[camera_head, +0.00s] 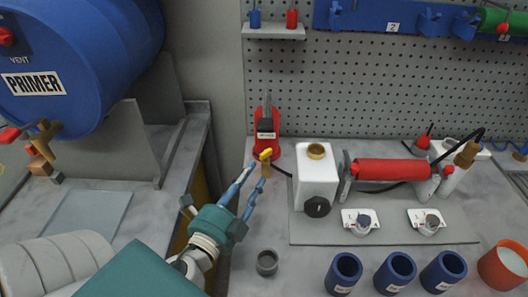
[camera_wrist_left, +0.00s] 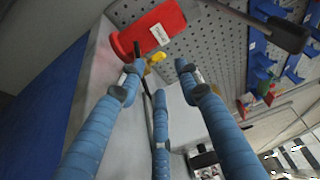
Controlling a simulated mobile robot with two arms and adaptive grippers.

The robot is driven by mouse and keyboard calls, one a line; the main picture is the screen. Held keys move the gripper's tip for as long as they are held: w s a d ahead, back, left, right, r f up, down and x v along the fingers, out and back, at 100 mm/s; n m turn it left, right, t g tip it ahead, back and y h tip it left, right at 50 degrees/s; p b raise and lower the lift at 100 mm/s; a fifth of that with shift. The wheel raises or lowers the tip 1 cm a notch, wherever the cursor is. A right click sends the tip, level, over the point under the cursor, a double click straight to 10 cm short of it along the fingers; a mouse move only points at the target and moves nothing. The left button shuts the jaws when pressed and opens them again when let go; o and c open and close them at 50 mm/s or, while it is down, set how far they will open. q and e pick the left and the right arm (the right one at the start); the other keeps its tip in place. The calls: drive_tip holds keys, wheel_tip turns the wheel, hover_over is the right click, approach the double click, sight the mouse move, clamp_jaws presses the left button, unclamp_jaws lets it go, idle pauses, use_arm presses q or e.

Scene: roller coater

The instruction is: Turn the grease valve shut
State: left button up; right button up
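A red grease unit (camera_head: 274,147) with a white label stands at the back of the bench. A small valve with a yellow handle (camera_head: 265,154) sits at its front, above a short brass-coloured part. In the left wrist view the yellow handle (camera_wrist_left: 155,61) shows beyond and between my fingertips, below the red body (camera_wrist_left: 150,28). My left gripper (camera_head: 251,178) is open, its blue fingers spread and reaching up toward the valve from the front left. It holds nothing, and I cannot tell whether a fingertip touches the valve. My right gripper is not in view.
A white tank (camera_head: 316,183) with a black knob and a red roller (camera_head: 391,169) stand just right of the valve. A blue primer drum (camera_head: 85,75) is at left.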

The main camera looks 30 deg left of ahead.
sight(263, 158)
use_arm(q)
drive_tip(key=w, duration=0.1)
drive_tip(key=w+p, duration=0.1)
drive_tip(key=w, duration=0.1)
drive_tip(key=w+p, duration=0.1)
drive_tip(key=w, duration=0.1)
drive_tip(key=shift+w+a+r, duration=0.1)
drive_tip(key=shift+a+r, duration=0.05)
drive_tip(key=shift+a, duration=0.25)
drive_tip(key=w, duration=0.2)
drive_tip(key=shift+w+a+p, duration=0.2)
drive_tip(key=shift+w+p, duration=0.15)
drive_tip(key=shift+p, duration=0.05)
drive_tip(key=shift+w+f, duration=0.2)
drive_tip(key=shift+w, duration=0.05)
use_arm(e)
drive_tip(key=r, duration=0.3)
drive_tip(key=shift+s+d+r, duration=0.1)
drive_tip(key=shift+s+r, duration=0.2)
use_arm(q)
drive_tip(key=c, duration=0.7)
clamp_jaws()
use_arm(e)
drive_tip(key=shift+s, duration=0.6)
